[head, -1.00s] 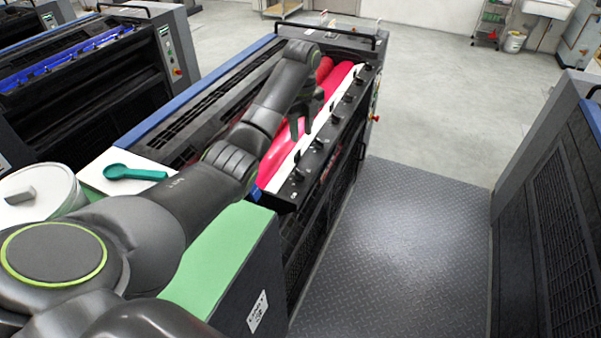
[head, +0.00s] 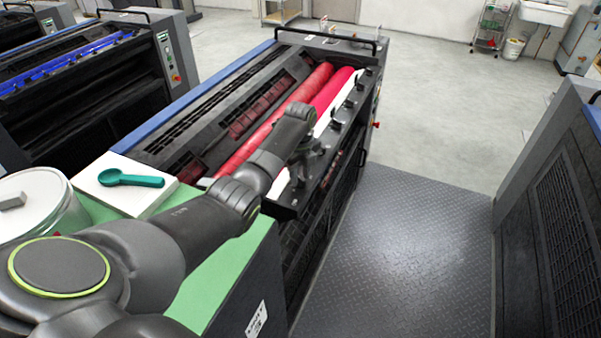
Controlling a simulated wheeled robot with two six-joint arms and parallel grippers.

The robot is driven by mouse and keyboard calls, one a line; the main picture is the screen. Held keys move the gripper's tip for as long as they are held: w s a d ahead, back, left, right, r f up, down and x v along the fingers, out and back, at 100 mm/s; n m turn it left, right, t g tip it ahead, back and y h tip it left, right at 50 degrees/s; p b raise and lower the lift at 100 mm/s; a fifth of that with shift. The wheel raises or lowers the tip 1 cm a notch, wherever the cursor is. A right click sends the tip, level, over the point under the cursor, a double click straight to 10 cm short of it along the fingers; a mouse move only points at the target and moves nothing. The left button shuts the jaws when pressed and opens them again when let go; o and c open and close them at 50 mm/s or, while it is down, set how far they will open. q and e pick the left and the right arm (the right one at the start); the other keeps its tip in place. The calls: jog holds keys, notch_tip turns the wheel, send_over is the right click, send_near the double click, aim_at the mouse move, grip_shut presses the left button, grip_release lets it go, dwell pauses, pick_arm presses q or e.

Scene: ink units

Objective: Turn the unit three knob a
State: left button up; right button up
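The ink unit with red rollers (head: 285,125) has a black rail (head: 341,138) with a row of small black knobs along its right side. Several knobs show at the far part of the rail, one of them a knob (head: 348,104) beyond my wrist. I cannot tell which one is knob a of unit three. My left gripper (head: 303,172) points down at the nearer part of the rail, over or beside the knobs there. Its dark fingers blend with the rail and knobs, so touch and opening are unclear. My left arm hides part of the rollers. My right gripper is out of view.
A teal scoop (head: 131,178) lies on a white block (head: 107,203), beside a white tub (head: 35,208) at the left. A blue-roller unit (head: 82,68) stands at the back left. A dark machine (head: 560,190) stands at the right. The metal-plate walkway (head: 400,245) between is clear.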

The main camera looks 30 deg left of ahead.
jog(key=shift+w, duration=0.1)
pick_arm(q)
jog(key=shift+c, duration=0.5)
grip_shut()
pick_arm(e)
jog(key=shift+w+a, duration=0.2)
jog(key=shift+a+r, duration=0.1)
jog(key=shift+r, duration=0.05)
